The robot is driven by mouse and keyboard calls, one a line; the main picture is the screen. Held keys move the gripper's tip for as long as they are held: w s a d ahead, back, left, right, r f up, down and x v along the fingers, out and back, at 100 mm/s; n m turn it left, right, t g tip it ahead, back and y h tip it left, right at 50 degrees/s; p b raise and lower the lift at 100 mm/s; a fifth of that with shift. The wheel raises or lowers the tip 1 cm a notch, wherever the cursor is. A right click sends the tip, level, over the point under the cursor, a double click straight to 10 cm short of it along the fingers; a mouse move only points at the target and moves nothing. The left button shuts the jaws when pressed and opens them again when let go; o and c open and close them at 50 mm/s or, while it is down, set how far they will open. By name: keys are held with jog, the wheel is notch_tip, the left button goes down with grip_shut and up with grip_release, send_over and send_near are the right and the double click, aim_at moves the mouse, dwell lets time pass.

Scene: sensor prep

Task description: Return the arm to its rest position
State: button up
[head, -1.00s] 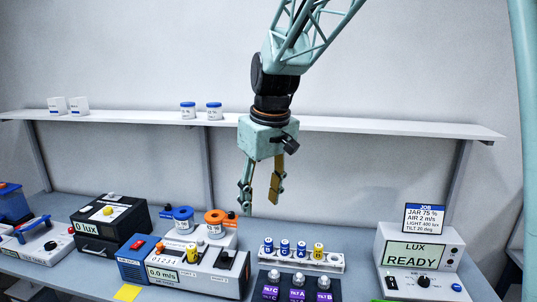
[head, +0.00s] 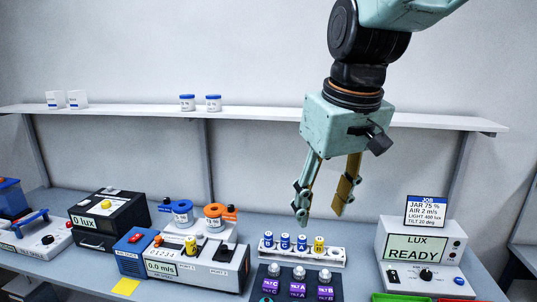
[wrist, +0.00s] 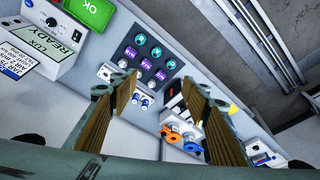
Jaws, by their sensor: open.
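My gripper (head: 325,205) hangs from the arm above the bench in the head view, its two fingers apart and nothing between them. It is in the air over the back of the bench, above the rack with small blue and yellow cylinders (head: 302,255). In the wrist view my gripper (wrist: 158,95) shows its two ribbed finger pads spread wide, with the bench below. The arm reaches down from the upper right of the head view.
The LUX READY box (head: 418,250) with a job card (head: 426,212) stands at the right. The tilt panel (head: 297,290) is at the front. An air meter (head: 200,265) and a black lux box (head: 107,220) stand left. A wall shelf (head: 260,114) runs behind.

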jog(key=s+d+f+m+b, duration=0.2)
jog(key=s+d, duration=0.3)
jog(key=s, duration=0.7)
jog(key=s+d+f+m+t+b, duration=0.1)
jog(key=s+d+f, duration=0.4)
jog(key=s, duration=0.7)
jog(key=shift+s+m+h+b, duration=0.25)
jog(key=shift+m+h+b, duration=0.15)
jog(key=shift+m+b, duration=0.35)
